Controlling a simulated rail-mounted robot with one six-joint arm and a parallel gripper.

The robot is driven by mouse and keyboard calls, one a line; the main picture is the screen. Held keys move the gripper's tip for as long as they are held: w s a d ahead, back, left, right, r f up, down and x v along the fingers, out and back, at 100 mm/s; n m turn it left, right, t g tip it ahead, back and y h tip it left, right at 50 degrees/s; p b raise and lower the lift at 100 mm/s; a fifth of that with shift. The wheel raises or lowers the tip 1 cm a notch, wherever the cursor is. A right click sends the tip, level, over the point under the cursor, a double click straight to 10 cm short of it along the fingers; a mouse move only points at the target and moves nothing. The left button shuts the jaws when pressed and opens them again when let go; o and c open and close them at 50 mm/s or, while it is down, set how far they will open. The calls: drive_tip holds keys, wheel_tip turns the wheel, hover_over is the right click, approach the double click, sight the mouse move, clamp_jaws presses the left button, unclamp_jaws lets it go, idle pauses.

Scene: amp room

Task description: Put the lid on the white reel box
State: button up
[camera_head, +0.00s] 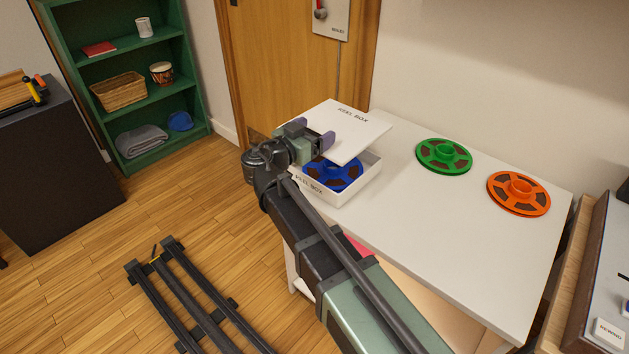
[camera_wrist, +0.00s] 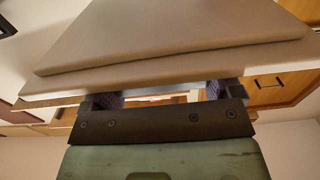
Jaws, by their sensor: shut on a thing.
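The white reel box (camera_head: 345,193) stands on the white table at its left end. A blue reel (camera_head: 333,175) lies inside it. The white lid (camera_head: 352,142), marked "REEL BOX", is above the box, turned and offset from it, so part of the box's inside shows at the front. My gripper (camera_head: 313,137) is shut on the near-left edge of the lid. In the wrist view the lid (camera_wrist: 180,40) fills the top, with the gripper's fingers (camera_wrist: 164,98) at its edge. I cannot tell whether the lid touches the box's rim.
A green reel (camera_head: 444,156) and an orange reel (camera_head: 519,193) lie on the table (camera_head: 430,220) to the right of the box. The table between and in front of them is clear. A green shelf (camera_head: 125,85) stands at the back left, and a wooden door (camera_head: 290,75) is behind the table.

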drive_tip(key=shift+f+b, duration=3.4)
drive_tip(key=shift+f, duration=1.2)
drive_tip(key=o, duration=0.8)
drive_tip(key=shift+r+p, duration=0.45)
drive_tip(key=v, duration=1.2)
drive_tip(key=shift+r, duration=0.25)
